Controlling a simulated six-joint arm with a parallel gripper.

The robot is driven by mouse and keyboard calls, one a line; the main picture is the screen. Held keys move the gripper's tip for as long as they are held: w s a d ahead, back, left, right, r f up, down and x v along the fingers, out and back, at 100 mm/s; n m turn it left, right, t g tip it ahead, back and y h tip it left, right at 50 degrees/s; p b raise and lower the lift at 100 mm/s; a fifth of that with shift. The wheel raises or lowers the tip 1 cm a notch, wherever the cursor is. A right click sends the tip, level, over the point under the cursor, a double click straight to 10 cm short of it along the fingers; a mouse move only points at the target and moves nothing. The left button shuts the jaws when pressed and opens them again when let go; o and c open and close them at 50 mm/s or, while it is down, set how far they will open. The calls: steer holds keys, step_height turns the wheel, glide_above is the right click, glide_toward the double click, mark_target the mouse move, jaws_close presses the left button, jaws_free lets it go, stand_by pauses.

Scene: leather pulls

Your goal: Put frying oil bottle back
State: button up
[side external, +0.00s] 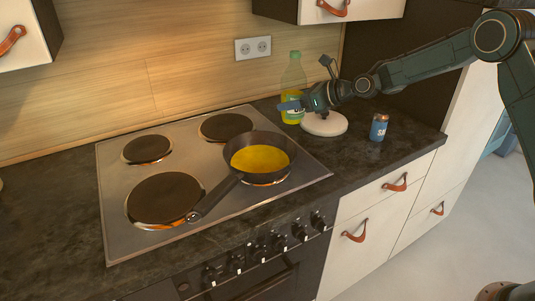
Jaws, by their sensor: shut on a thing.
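My gripper (291,105) reaches in from the right and is shut on the bottle at label height.
A white round board (324,124) lies right beside the bottle. A blue can (379,128) stands farther right. A black pan (247,143) with yellow oil sits on the stove (115,185), its handle towards the front. Wall cabinets hang above. The left counter is mostly clear.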

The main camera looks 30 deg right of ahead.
steer(key=s+d+r, duration=1.1)
steer(key=s+d, duration=0.1)
steer(key=d, duration=0.3)
steer(key=shift+w+a+f, duration=0.1)
steer(key=shift+f, duration=5)
steer(key=shift+w+a+f, duration=0.1)
steer(key=shift+f, duration=5)
steer(key=shift+f, duration=0.1)
steer(key=o, duration=1.4)
steer(key=shift+f, duration=0.15)
steer(key=shift+c, duration=0.2)
steer(key=shift+s+d+r, duration=0.1)
steer(key=shift+s+r, duration=0.05)
steer(key=shift+r, duration=0.1)
steer(key=v, duration=1.1)
steer(key=shift+s+d, duration=0.2)
steer(key=shift+d, duration=0.1)
